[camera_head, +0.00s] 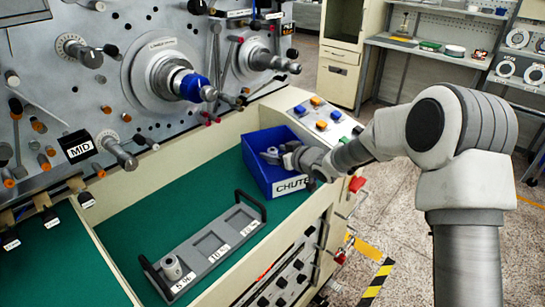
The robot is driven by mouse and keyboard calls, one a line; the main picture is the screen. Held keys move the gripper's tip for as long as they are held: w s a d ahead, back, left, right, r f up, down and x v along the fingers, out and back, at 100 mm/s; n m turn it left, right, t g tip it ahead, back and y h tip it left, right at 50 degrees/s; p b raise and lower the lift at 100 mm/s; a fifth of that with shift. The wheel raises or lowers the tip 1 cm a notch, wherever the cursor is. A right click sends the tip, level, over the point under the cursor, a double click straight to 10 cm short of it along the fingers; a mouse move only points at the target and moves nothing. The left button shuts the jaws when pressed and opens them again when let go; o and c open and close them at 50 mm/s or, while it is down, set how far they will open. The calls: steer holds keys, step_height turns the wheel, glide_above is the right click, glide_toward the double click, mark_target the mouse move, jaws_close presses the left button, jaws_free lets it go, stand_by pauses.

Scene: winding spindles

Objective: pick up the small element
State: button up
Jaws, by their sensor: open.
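A grey tray (222,250) with black end handles lies on the green work surface, with labelled places along its front edge. A small grey cylindrical element (171,266) stands upright at its left end, by the label that seems to read "S". The other places look empty. My gripper (268,156) is over the blue box (256,182) labelled "CHUTE", up and to the right of the tray. It is open and apart from the element. The inside of the box is partly hidden by my gripper, so I cannot tell if anything lies in it.
The machine panel (110,55) with spindles, knobs and levers rises behind the green surface (135,222). A button panel (322,118) is behind the blue box. Green surface around the tray is clear. Shelves stand at the back right.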

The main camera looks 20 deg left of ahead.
steer(key=shift+c, duration=0.2)
jaws_close()
stand_by(0.3)
